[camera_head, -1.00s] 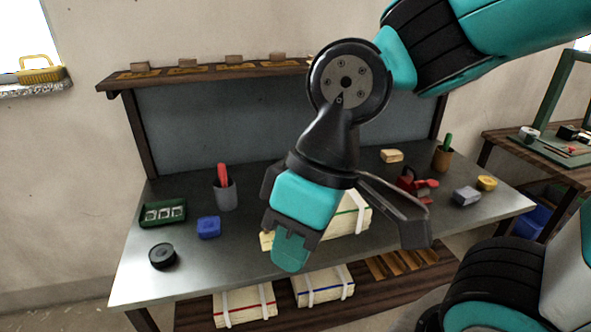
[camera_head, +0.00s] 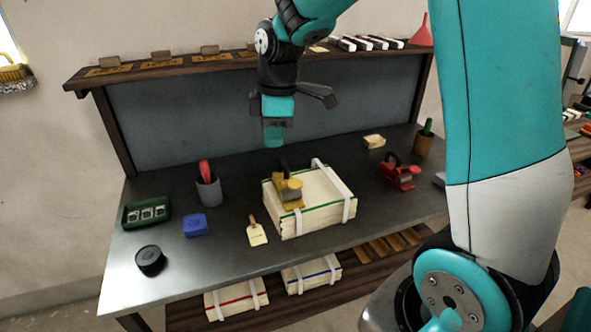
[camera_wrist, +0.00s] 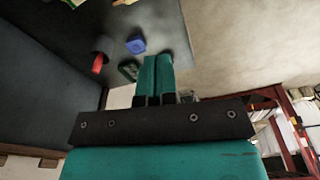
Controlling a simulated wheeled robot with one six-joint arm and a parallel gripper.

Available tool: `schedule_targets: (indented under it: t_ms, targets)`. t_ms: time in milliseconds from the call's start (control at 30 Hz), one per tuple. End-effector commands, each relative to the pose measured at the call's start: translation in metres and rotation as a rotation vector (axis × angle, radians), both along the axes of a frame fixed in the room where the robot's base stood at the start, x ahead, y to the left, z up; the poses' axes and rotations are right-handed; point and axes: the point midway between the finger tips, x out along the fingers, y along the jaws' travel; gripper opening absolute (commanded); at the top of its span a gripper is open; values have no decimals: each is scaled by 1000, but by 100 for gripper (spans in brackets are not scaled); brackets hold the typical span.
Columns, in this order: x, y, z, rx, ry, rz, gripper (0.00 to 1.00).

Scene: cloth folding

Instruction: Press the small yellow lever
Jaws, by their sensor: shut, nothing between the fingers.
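A small yellow device (camera_head: 288,188) with a dark lever arm (camera_head: 284,165) sits on top of a pale wooden box with white straps (camera_head: 322,212). My gripper (camera_head: 274,142) is shut and empty, pointing down above and slightly left of the yellow device, with a visible gap. In the wrist view the teal fingers (camera_wrist: 155,75) are pressed together with nothing between them. The wrist view does not clearly show the yellow device. A similar red device (camera_head: 400,176) stands on the bench to the right.
The metal bench (camera_head: 225,265) also holds a tag (camera_head: 257,234), a blue block (camera_head: 194,225), a black puck (camera_head: 150,260), a green tray (camera_head: 133,216) and a grey cup (camera_head: 209,191). A shelf (camera_head: 120,73) runs behind. Strapped boxes (camera_head: 238,298) lie below.

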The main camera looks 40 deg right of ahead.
Motion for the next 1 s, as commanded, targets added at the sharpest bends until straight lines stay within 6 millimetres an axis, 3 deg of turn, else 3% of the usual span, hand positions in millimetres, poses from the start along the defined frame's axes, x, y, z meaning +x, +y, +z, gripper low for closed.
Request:
schedule_targets:
  t_ms: [33, 100, 267, 733, 1000]
  targets:
    - [18, -26, -6, -26, 12, 36, 0]
    - [35, -54, -16, -56, 20, 100, 0]
    - [51, -89, -29, -90, 38, 182, 0]
    - [52, -92, -37, -93, 41, 198, 0]
    - [51, -91, -82, -90, 45, 198, 0]
